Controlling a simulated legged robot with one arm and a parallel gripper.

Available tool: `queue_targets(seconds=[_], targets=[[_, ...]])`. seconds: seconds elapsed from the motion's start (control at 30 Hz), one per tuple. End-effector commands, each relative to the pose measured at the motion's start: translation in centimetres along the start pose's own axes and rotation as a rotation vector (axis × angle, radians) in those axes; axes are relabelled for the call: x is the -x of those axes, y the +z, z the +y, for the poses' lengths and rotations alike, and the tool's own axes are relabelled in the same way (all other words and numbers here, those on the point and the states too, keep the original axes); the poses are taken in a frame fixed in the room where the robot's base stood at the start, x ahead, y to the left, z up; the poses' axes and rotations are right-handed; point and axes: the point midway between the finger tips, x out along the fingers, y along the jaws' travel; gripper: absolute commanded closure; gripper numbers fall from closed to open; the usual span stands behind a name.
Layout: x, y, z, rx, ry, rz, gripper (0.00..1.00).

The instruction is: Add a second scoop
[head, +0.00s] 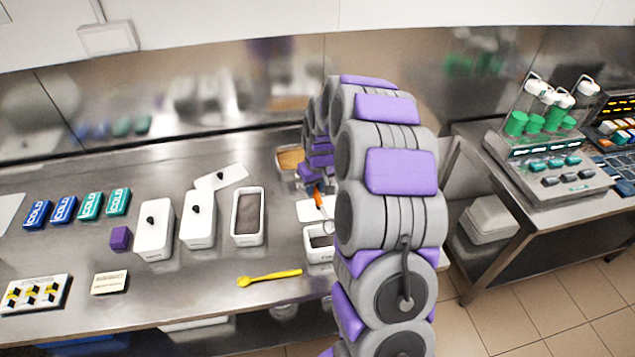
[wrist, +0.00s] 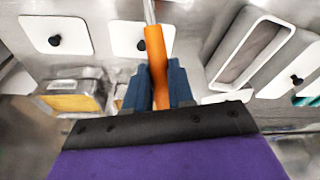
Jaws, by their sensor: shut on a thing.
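My gripper (wrist: 156,75) is shut on the orange handle (wrist: 157,55) of a tool with a thin metal shaft. The tool's working end is out of the wrist view. In the head view the orange handle (head: 318,198) points down from my arm, with a thin ring-like end just below it, over the white tubs at the counter's right. An open white tub (head: 262,222) with brown contents stands to the left. Another open white tub (head: 320,257) stands below the tool, partly hidden by my arm. Whether the tool holds any product cannot be told.
A metal pan (head: 283,176) with tan contents stands at the back. A dispenser machine (head: 550,165) stands on the right bench.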

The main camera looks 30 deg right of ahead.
Motion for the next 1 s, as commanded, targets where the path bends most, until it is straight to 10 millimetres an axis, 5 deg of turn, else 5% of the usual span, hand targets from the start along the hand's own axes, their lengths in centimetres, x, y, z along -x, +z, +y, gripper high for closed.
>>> queue_targets(seconds=[1.0], targets=[[-5.1,-1.9,0.1,0.000,0.001,-0.438,1.00]])
